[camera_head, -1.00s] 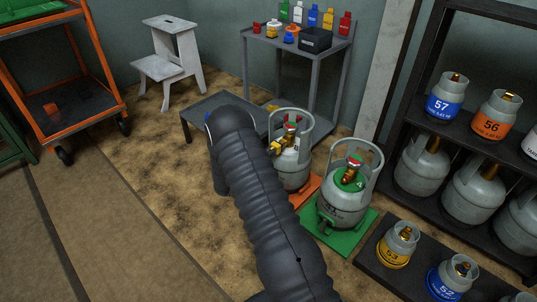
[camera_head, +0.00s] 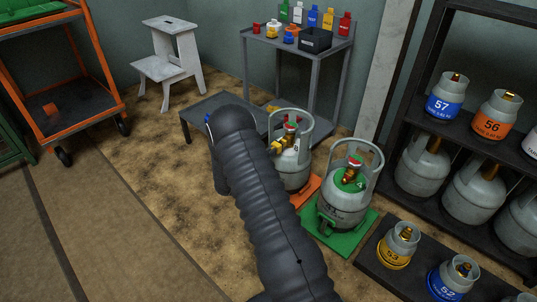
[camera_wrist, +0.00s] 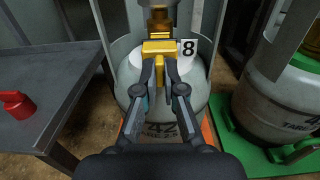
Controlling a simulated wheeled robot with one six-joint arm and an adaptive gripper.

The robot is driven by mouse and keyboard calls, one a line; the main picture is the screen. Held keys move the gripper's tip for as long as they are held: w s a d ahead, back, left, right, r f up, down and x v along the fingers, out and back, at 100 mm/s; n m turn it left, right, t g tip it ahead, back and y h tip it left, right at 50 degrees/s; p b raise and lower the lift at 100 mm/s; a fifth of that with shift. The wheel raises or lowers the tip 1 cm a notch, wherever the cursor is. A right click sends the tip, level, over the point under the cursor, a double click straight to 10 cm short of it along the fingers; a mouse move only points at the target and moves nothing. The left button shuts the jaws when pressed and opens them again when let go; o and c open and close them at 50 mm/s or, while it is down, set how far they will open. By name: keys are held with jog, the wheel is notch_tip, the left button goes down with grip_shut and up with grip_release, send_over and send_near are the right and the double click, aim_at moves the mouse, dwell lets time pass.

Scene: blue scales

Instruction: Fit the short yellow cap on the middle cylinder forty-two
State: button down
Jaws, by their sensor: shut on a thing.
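The cylinder marked 42 (camera_wrist: 160,130) stands upright on an orange scale (camera_head: 308,190). It also shows in the head view (camera_head: 294,172), partly behind my arm. A brass valve (camera_wrist: 160,20) rises inside its collar. My gripper (camera_wrist: 160,72) is shut on the yellow cap (camera_wrist: 159,47), which has a wide bar and a stem between the fingertips. The cap is in front of the valve, inside the collar opening. I cannot tell whether cap and valve touch. In the head view the yellow cap (camera_head: 277,146) shows at the collar's left side.
A green-topped cylinder (camera_head: 345,200) stands close on the right on a green scale (camera_head: 362,232). A low grey table (camera_head: 200,115) is on the left, with a red cap (camera_wrist: 16,104) on it. A shelf with several cylinders (camera_head: 422,165) stands at the right.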

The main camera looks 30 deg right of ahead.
jog(key=shift+b+x, duration=0.5)
jog(key=shift+x, duration=1)
jog(key=c, duration=1.2)
grip_release()
jog(key=v, duration=1.2)
